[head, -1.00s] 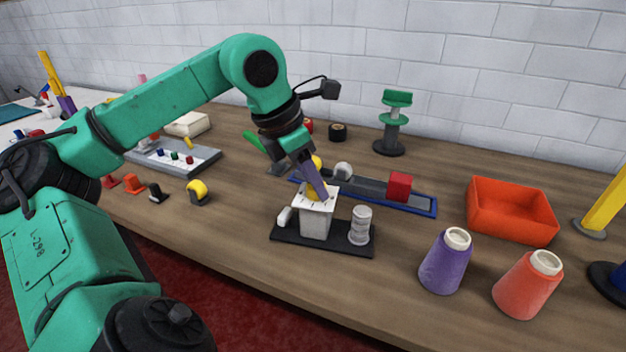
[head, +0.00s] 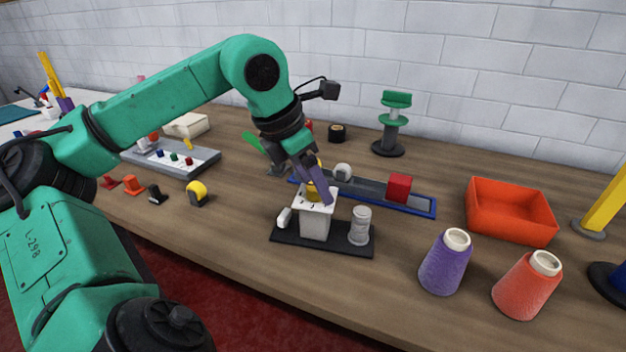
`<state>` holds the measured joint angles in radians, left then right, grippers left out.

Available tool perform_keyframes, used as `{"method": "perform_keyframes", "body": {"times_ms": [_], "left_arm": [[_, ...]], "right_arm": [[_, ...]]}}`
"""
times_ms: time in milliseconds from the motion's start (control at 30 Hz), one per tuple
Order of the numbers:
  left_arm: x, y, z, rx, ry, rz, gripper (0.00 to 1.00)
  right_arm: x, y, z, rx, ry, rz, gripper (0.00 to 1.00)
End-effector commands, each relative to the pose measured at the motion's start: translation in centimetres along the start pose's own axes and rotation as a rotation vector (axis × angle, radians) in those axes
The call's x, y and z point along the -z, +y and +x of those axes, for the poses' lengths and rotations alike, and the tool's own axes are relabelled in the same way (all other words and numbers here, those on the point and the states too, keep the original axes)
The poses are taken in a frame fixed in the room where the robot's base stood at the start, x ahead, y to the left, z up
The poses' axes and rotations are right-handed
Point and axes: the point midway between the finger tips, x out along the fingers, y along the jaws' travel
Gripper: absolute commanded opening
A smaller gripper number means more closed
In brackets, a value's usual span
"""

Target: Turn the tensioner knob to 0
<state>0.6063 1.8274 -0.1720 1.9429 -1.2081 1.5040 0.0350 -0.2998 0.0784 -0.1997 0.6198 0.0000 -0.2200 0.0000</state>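The tensioner is a white block (head: 315,222) on a black base plate (head: 292,237), with marks on its top face. Its yellow knob (head: 312,190) sits on top, partly covered by my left gripper. My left gripper (head: 325,193) comes down from the upper left. Its purple finger lies against or just in front of the knob's right side. The other finger is hidden, so I cannot tell whether the gripper is closed on the knob. The knob's pointer and the dial figures are too small to read. My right gripper is not in view.
A white ribbed post (head: 360,226) stands on the base's right end. Behind is a blue-edged rail (head: 420,207) with a red block (head: 399,187). Purple (head: 445,265) and coral (head: 525,288) cones and an orange bin (head: 510,212) stand to the right.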

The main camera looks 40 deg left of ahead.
Motion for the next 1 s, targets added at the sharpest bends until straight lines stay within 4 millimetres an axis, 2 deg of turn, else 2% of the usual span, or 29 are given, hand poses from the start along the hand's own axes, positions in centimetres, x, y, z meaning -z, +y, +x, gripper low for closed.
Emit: {"method": "perform_keyframes", "body": {"times_ms": [133, 233, 500, 633, 800, 1000], "left_arm": [[0.0, 0.0, -0.5, -0.001, -0.001, 0.000, 0.74], [-0.1, 0.1, -2.0, -0.002, -0.002, -0.001, 0.74], [-0.1, 0.1, -10.1, -0.003, -0.001, -0.003, 0.74], [-0.1, 0.1, -13.1, -0.002, -0.001, -0.002, 0.74], [0.0, 0.0, -14.6, 0.000, 0.000, 0.000, 0.74], [0.0, 0.0, -14.6, 0.000, 0.000, 0.001, 0.74]], "right_arm": [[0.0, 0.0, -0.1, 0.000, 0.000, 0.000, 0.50], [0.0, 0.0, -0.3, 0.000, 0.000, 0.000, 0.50], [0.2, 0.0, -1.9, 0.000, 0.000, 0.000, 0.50], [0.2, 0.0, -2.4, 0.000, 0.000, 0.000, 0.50], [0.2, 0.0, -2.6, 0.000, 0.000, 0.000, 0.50], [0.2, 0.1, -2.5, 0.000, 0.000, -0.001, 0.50]]}}
